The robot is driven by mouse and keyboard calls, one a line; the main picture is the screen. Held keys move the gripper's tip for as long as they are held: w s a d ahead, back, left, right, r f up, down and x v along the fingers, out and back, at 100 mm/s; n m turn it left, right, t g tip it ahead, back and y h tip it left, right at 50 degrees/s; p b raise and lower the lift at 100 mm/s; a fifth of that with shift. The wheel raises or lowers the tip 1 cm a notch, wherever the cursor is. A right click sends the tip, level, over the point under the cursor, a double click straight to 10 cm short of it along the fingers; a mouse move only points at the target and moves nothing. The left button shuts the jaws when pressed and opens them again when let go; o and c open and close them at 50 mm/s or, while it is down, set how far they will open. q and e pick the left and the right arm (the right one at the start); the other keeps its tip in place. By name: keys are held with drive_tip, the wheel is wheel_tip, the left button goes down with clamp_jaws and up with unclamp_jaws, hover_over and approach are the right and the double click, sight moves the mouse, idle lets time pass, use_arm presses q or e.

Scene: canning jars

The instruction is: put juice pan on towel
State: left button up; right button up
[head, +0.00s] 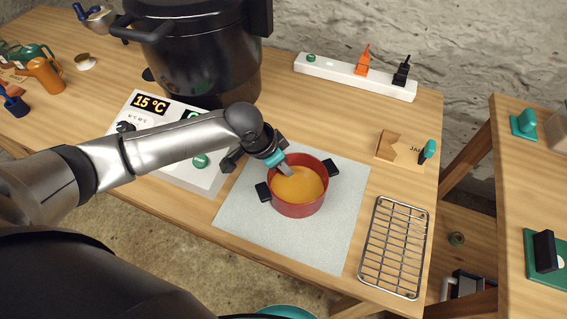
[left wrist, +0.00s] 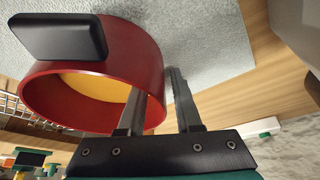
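The juice pan (head: 297,199) is red with two black handles and holds orange juice. It stands upright on the pale grey towel (head: 338,240), well inside the edges. It also shows in the left wrist view (left wrist: 45,95), with a black handle (left wrist: 58,37) near the camera. My left gripper (head: 283,166) is at the pan's far-left rim. In the left wrist view its fingers (left wrist: 158,98) are apart, one inside the pan and one outside, with the wall between them. I see a gap beside the wall. My right gripper is not in view.
A wire rack (head: 395,248) lies right of the towel. A white panel with a temperature display (head: 150,104) and a big black pot (head: 205,60) are at left. A power strip (head: 330,70) lies behind. A wooden block (head: 387,146) sits at right.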

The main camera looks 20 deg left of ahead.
use_arm(q)
drive_tip(key=shift+r, duration=0.1)
drive_tip(key=p+v, duration=0.3)
drive_tip(key=v, duration=0.9)
idle(1.2)
